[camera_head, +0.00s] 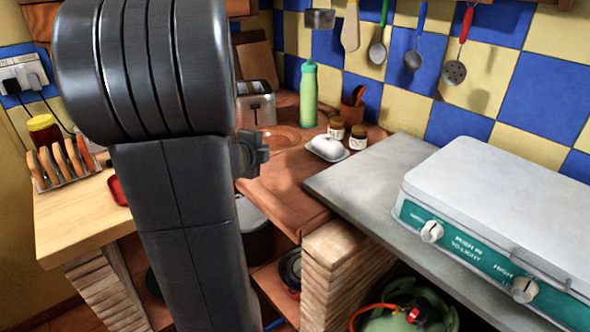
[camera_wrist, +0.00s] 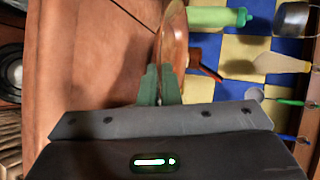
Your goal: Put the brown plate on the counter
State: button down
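The brown plate (camera_head: 285,135) looks roughly level at the corner of the terracotta counter (camera_head: 285,186), in front of the toaster. I cannot tell whether it touches the counter. In the wrist view the plate (camera_wrist: 174,42) shows nearly edge-on, its rim between the two green-grey fingertips of my gripper (camera_wrist: 160,82). The fingers are close together and appear shut on the rim. In the head view my dark arm hides most of the gripper and perhaps part of the plate.
A green bottle (camera_head: 308,96), toaster (camera_head: 256,102), two jars (camera_head: 347,133) and a white butter dish (camera_head: 327,148) stand around the plate. Utensils hang on the tiled wall. A camping stove (camera_head: 490,215) sits on the grey counter at right; a toast rack (camera_head: 64,162) is at left.

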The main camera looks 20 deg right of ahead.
jog(key=b, duration=0.3)
send_over(270, 189)
jog(key=shift+m+h, duration=0.3)
notch_tip(270, 189, down, 4)
jog(key=shift+w+d+f, duration=0.1)
notch_tip(270, 189, down, 6)
jog(key=b, duration=0.3)
jog(key=c, duration=2.1)
grip_release()
jog(key=shift+f, duration=0.1)
jog(key=shift+o, duration=0.8)
